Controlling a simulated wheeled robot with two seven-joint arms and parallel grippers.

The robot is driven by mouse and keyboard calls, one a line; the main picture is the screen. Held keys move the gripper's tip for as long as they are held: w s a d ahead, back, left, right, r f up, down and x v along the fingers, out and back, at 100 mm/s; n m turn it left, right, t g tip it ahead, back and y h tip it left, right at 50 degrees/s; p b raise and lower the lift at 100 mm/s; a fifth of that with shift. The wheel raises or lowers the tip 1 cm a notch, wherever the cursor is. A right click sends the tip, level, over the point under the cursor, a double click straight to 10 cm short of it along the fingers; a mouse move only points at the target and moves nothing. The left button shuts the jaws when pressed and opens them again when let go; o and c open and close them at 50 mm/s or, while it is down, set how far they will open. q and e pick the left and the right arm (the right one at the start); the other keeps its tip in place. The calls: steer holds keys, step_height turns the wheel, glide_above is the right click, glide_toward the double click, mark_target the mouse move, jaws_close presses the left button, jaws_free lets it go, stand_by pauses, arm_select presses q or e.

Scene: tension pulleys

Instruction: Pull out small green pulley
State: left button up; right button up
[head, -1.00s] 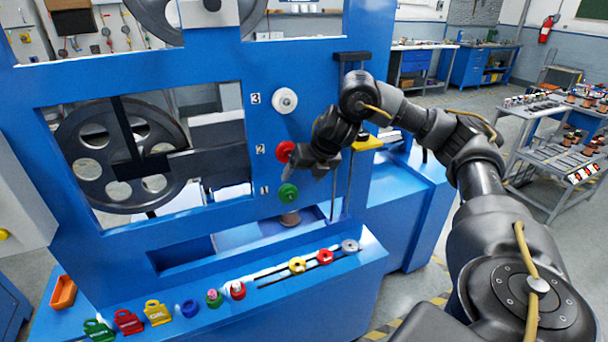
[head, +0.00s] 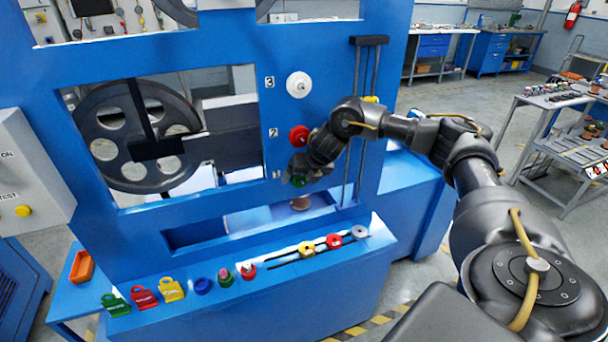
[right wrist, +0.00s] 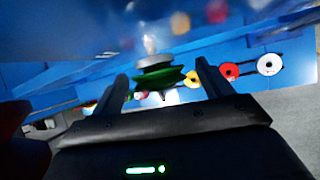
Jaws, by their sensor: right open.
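The small green pulley (head: 298,183) is on the blue upright panel beside the label 1, below the red pulley (head: 299,136) and the white pulley (head: 299,85). My right gripper (head: 294,178) is in front of it and hides most of it in the head view. In the right wrist view, the green pulley (right wrist: 160,79) lies between the two spread fingers of my right gripper (right wrist: 160,88). Gaps show on both sides of the pulley, so the fingers look apart from it. My left gripper is not in view.
On the blue ledge (head: 290,303) below are green, red and yellow tags (head: 173,289), a blue ring (head: 203,286), small green and red parts, and a slot with yellow, red and grey wheels. Vertical rods (head: 364,120) stand right of the pulleys. An orange bin (head: 82,266) is at left.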

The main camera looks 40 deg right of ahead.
steer(key=c, duration=1.1)
steer(key=shift+s+a+p, duration=0.35)
steer(key=shift+s+p, duration=0.1)
steer(key=shift+s, duration=0.45)
steer(key=shift+s+a+p, duration=0.3)
steer(key=shift+s+p, duration=0.1)
steer(key=shift+s, duration=0.5)
steer(key=shift+s+a+p, duration=0.3)
steer(key=shift+s, duration=0.6)
steer(key=shift+s, duration=0.1)
steer(key=shift+s+a+p, duration=0.35)
steer(key=shift+s, duration=0.55)
steer(key=shift+s+a+p, duration=0.35)
steer(key=shift+s, duration=0.55)
